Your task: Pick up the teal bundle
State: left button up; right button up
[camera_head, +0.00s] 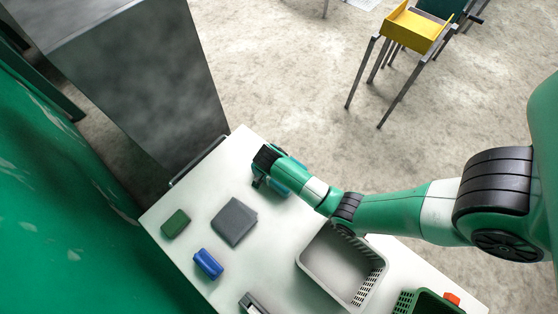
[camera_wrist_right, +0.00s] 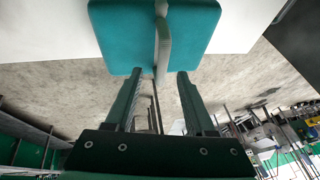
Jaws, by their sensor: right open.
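The teal bundle (camera_wrist_right: 112,36) lies on the white table, with a pale band around its middle. It fills the top of the right wrist view, close in front of my right gripper (camera_wrist_right: 160,75). The gripper is open, its two fingers apart and pointing at the bundle's near edge by the band. Nothing is held between them. In the head view my right gripper (camera_head: 265,165) is over the far edge of the table and hides most of the bundle. My left gripper is not in view.
On the white table (camera_head: 180,245) lie a green bundle (camera_head: 175,223), a grey folded cloth (camera_head: 234,221) and a blue roll (camera_head: 208,264). A grey basket (camera_head: 322,262) and a green crate (camera_head: 428,303) stand nearer right. A dark cabinet (camera_head: 150,80) rises beyond the table's left end.

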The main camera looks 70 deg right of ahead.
jog(key=b+x, duration=0.1)
jog(key=x, duration=0.3)
jog(key=shift+w+a+f+b, duration=0.15)
jog(key=shift+w+a+b, duration=0.05)
jog(key=shift+b, duration=0.15)
jog(key=shift+d+f, duration=0.25)
jog(key=shift+f, duration=0.2)
grip_shut()
jog(key=shift+r, duration=0.15)
dwell(0.5)
